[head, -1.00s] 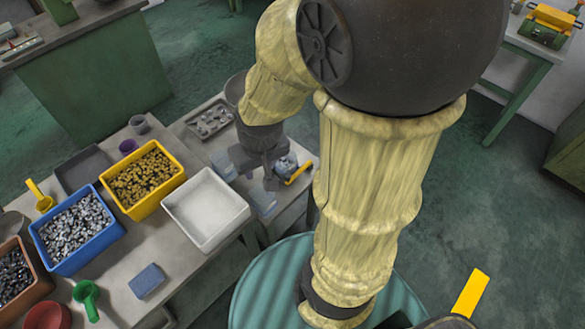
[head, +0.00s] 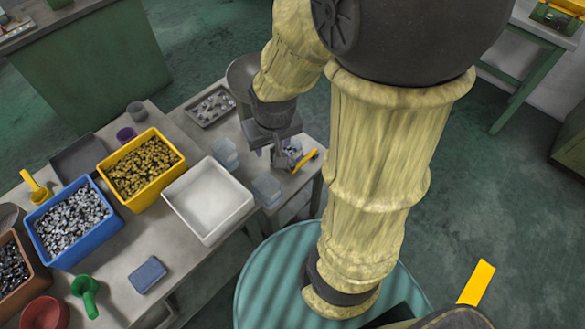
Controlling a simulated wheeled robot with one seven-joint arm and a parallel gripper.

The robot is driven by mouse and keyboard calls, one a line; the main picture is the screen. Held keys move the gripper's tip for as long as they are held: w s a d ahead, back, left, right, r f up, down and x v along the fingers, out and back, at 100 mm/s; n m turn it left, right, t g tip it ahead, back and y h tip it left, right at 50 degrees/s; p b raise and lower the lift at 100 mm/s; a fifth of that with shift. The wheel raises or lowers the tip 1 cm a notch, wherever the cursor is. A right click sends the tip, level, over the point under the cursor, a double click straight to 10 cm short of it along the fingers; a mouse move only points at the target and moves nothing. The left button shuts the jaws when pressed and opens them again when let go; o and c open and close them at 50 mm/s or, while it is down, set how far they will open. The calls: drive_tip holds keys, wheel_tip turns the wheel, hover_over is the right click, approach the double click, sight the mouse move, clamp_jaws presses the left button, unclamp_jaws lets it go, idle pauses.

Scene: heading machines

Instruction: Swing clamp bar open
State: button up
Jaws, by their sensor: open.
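A short yellow bar (head: 306,160) shows at the right end of the bench beside a small grey, glassy-looking piece; it looks like the clamp bar, though its mount and pivot are too small to make out. My gripper (head: 283,158) points down just left of the yellow bar. Its jaws are open and I see nothing held between them. I cannot tell whether a finger touches the bar or the piece beside it.
The bench holds a white tray (head: 209,200), a yellow bin (head: 170,185), a blue bin (head: 100,245), clear containers (head: 266,191) and a grey parts tray (head: 210,106). A blue block (head: 147,275) lies in front. Green floor is free at right.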

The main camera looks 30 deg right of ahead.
drive_tip(key=w+d+f+m+b, duration=0.1)
drive_tip(key=w+d+f+b, duration=0.2)
drive_tip(key=f+b, duration=0.5)
drive_tip(key=w+d+f+m+t+h+b, duration=0.1)
drive_tip(key=w+d+f+b, duration=0.3)
drive_tip(key=f+b, duration=0.4)
drive_tip(key=w+d+f+m+b, duration=0.2)
drive_tip(key=w+d+f+b, duration=0.2)
drive_tip(key=f+b, duration=0.5)
drive_tip(key=shift+w+d+f+h, duration=0.2)
drive_tip(key=shift+w+f+h, duration=0.2)
drive_tip(key=shift+f, duration=0.4)
drive_tip(key=shift+f, duration=0.1)
drive_tip(key=b, duration=0.6)
approach(293, 165)
drive_tip(key=x, duration=0.9)
drive_tip(key=shift+f, duration=0.1)
clamp_jaws()
